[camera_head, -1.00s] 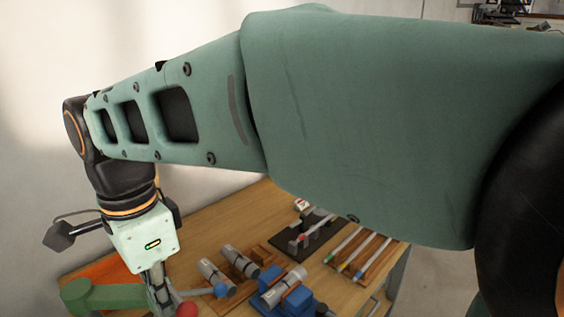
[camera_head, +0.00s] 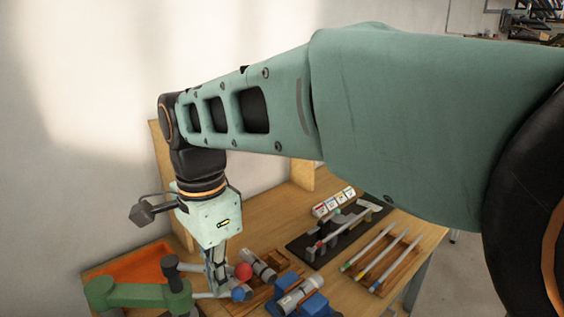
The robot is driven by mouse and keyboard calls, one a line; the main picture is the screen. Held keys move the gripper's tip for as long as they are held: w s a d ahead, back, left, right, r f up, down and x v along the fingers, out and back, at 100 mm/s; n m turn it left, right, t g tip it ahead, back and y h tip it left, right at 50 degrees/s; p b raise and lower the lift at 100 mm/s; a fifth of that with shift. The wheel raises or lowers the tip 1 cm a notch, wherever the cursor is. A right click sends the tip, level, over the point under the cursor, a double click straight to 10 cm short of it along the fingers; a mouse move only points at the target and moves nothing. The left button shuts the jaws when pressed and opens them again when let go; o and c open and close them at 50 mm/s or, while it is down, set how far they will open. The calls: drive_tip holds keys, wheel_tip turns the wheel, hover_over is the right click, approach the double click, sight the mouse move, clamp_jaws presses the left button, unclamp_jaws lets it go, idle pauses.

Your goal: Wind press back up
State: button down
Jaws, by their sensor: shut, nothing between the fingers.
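The green press (camera_head: 137,296) stands at the table's front left, partly cut off by the lower picture edge. At its right side are a red ball knob (camera_head: 243,271) and a blue ball knob (camera_head: 238,294) on thin bars. The red knob shows just above the blue one. My gripper (camera_head: 218,288) points down among these bars, left of the knobs. Its fingers are together with nothing between them. I cannot tell whether they touch a bar. The lower part of the press is out of view.
An orange tray (camera_head: 135,265) lies behind the press. Silver cylinders (camera_head: 257,265) and blue blocks (camera_head: 312,301) stand right of my gripper. A black plate (camera_head: 310,257) with a grey fixture and a wooden rack (camera_head: 390,262) of rods lie farther right. Bare tabletop (camera_head: 262,219) shows behind.

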drive_tip(key=shift+r, duration=0.15)
drive_tip(key=w+p, duration=0.1)
drive_tip(key=w, duration=0.1)
drive_tip(key=w+d, duration=0.1)
drive_tip(key=w, duration=0.1)
drive_tip(key=shift+p, duration=0.35)
drive_tip(key=shift+w, duration=0.35)
drive_tip(key=shift+w+a+p, duration=0.15)
drive_tip(key=shift+w+p, duration=0.35)
drive_tip(key=shift+w, duration=0.35)
drive_tip(key=shift+w+a+p, duration=0.1)
drive_tip(key=shift+w+p, duration=0.35)
drive_tip(key=shift+w, duration=0.4)
drive_tip(key=shift+a, duration=0.1)
drive_tip(key=w+a+p, duration=0.2)
drive_tip(key=w, duration=0.1)
drive_tip(key=shift+w, duration=0.25)
